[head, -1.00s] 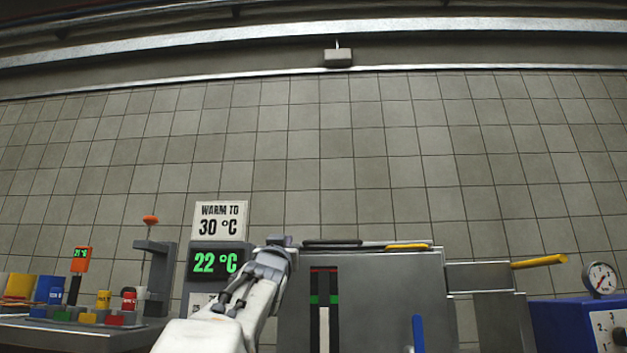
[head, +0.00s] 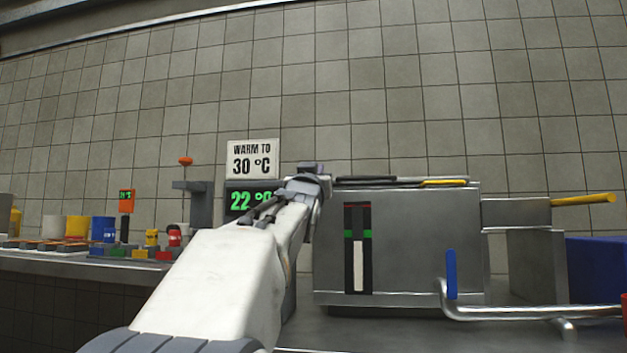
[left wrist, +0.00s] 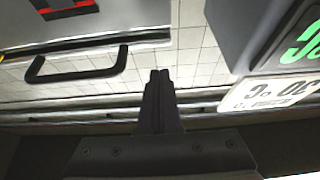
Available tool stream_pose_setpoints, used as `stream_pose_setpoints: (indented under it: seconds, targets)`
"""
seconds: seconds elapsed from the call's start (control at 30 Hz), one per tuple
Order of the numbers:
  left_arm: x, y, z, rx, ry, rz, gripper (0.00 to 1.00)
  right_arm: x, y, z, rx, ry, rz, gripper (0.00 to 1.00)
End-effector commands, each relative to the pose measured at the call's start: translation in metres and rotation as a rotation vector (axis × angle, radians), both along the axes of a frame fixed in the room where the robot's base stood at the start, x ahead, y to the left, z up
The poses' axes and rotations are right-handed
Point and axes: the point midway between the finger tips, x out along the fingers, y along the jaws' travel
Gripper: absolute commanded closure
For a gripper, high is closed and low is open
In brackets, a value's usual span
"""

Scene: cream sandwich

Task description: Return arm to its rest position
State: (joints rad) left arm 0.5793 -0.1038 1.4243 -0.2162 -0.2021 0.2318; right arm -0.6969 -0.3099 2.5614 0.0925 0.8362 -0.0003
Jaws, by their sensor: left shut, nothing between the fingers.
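My left arm reaches up from the bottom of the head view, and its gripper (head: 308,172) is at the upper left corner of the steel machine (head: 410,235), in front of the temperature display (head: 238,200). In the left wrist view the two dark fingers (left wrist: 160,80) are together with nothing between them. The wrist view also shows a black handle (left wrist: 78,66) on the left and the display housing (left wrist: 250,30) on the right; I cannot tell whether the gripper touches either. My right gripper is in neither view.
A sign (head: 251,160) reads "WARM TO 30 °C" above the display, which is partly hidden by my gripper. Small coloured containers (head: 103,229) stand on the counter at left. A steel pipe (head: 530,312), a blue lever (head: 451,274) and a blue box (head: 597,265) are at right.

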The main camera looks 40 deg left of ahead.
Motion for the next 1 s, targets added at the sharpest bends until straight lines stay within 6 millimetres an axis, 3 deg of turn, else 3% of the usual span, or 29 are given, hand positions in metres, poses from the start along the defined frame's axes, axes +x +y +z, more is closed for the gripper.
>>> stream_pose_setpoints:
  seconds: [0.3,0.73,0.87,1.0]
  targets:
    - [-0.035,-0.021,-0.028,0.002,-0.005,0.001,1.0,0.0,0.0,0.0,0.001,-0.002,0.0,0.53]
    - [-0.043,-0.027,-0.035,0.0,-0.002,-0.003,1.0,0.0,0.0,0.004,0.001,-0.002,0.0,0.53]
    - [-0.03,-0.036,-0.03,-0.031,0.042,-0.035,1.0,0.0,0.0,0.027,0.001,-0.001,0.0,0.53]
    - [-0.002,-0.062,-0.027,-0.101,0.153,-0.111,1.0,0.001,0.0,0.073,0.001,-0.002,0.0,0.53]
